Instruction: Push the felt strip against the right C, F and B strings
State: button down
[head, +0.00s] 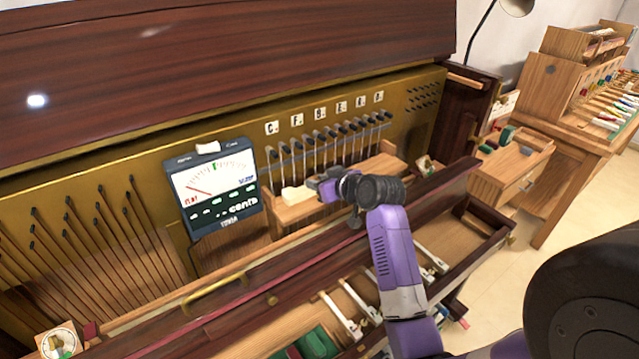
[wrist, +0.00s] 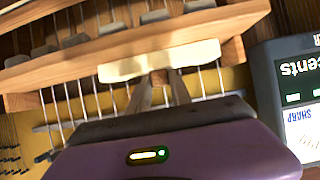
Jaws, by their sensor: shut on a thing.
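The felt strip is a cream bar, seen at the left part of the wooden ledge in the head view (head: 297,193) and across the wrist view (wrist: 130,67). A small wooden tab on it sits between my fingertips. My gripper (wrist: 160,82) is shut on this tab; it also shows in the head view (head: 322,187). Labelled strings (head: 320,155) run down behind the ledge, with lettered tags above, among them C (head: 272,128), F (head: 297,120) and B (head: 319,113). The strip lies across several strings in the wrist view; I cannot tell whether it touches them.
A tuning meter (head: 214,190) stands left of the strip, and close at the right in the wrist view (wrist: 290,90). The wooden ledge (head: 375,170) is bare toward its right. A dark rail (head: 300,275) runs in front. A workbench (head: 560,150) stands at the right.

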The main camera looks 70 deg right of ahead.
jog(key=shift+w+d, duration=0.3)
jog(key=shift+w, duration=0.2)
jog(key=c, duration=1.1)
grip_release()
jog(key=f+p+v, duration=0.1)
jog(key=p+v, duration=0.2)
jog(key=v, duration=0.5)
jog(key=shift+s+a+f, duration=0.3)
jog(key=shift+s+f, duration=0.05)
